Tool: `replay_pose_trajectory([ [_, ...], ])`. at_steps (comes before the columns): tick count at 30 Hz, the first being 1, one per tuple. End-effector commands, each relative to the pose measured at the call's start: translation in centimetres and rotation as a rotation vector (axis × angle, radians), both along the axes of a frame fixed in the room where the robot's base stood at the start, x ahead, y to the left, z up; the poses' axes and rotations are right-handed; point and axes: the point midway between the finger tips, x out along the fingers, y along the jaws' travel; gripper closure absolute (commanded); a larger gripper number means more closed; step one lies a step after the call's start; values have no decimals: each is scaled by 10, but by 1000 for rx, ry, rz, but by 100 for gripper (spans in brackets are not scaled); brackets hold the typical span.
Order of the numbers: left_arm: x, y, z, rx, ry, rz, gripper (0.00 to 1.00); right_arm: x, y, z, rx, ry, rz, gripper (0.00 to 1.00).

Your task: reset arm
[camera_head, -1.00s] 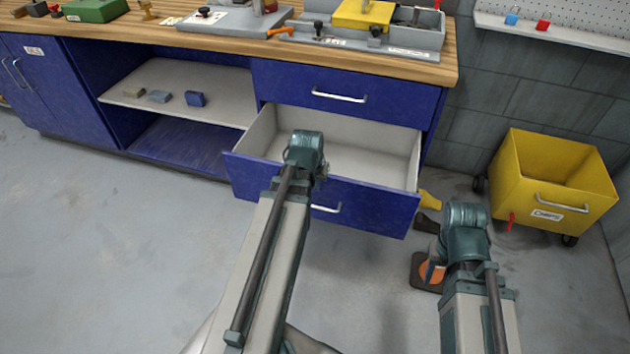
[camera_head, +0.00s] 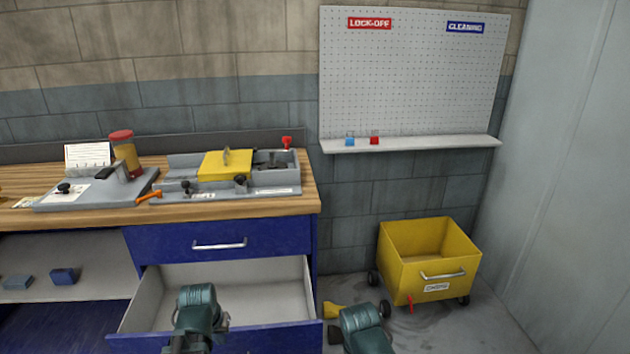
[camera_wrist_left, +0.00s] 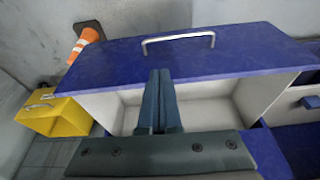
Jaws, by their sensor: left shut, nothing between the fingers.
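My left gripper (camera_wrist_left: 160,78) is shut and empty. In the left wrist view its two fingers lie side by side, in front of the open drawer's (camera_wrist_left: 205,112) pale inside and its blue front panel. In the head view my left arm stands before the open drawer (camera_head: 260,290), and its fingertips cannot be made out.
The wooden bench top (camera_head: 250,206) carries a grey fixture with a yellow block (camera_head: 225,165). A yellow chip bin (camera_head: 405,275) on wheels stands right of the bench. A pegboard (camera_head: 415,75) hangs above it. An orange cone (camera_wrist_left: 85,42) shows in the left wrist view.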

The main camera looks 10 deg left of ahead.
Motion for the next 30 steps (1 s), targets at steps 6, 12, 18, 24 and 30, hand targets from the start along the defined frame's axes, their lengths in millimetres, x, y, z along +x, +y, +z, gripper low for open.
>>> replay_pose_trajectory([
  [6,-14,-104,-6,15,128,-203,100,0,0,0,0,0,0,50],
  [12,-43,-175,-8,53,235,-354,100,0,0,0,0,0,0,50],
  [18,-69,-220,-8,94,307,-460,100,0,0,0,0,0,0,50],
  [24,-83,-237,20,118,341,-503,100,0,0,27,0,0,0,50],
  [30,-82,-237,61,116,340,-501,100,0,0,68,0,0,0,50],
])
